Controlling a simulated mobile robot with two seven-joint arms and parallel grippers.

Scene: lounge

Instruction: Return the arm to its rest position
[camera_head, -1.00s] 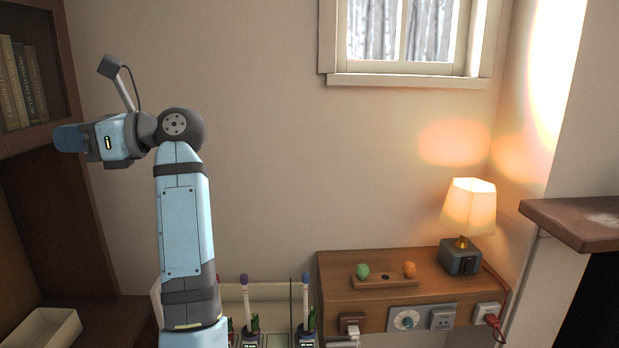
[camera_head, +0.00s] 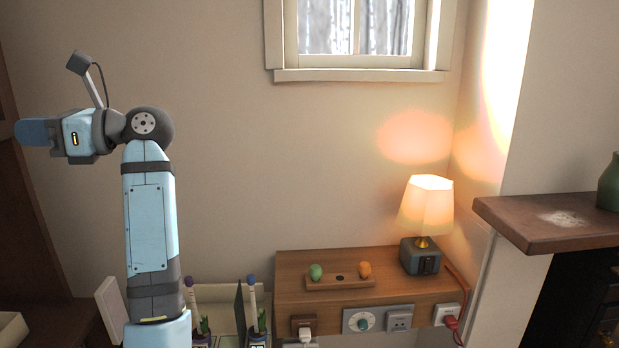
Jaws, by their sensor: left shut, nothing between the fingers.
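My left arm rises at the left of the head view, bent at the elbow, with its forearm pointing left. My left gripper (camera_head: 33,132) is at its far left end, blue-tipped, shut and empty. It is in the air in front of the wall, apart from any object. My right gripper is not in view.
A wooden console (camera_head: 420,294) with a lit lamp (camera_head: 426,205), a green and an orange knob-like piece, and wall sockets is at lower right. A wooden ledge (camera_head: 545,226) with a green vase (camera_head: 609,185) juts in at right. A white tray (camera_head: 12,330) is lower left.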

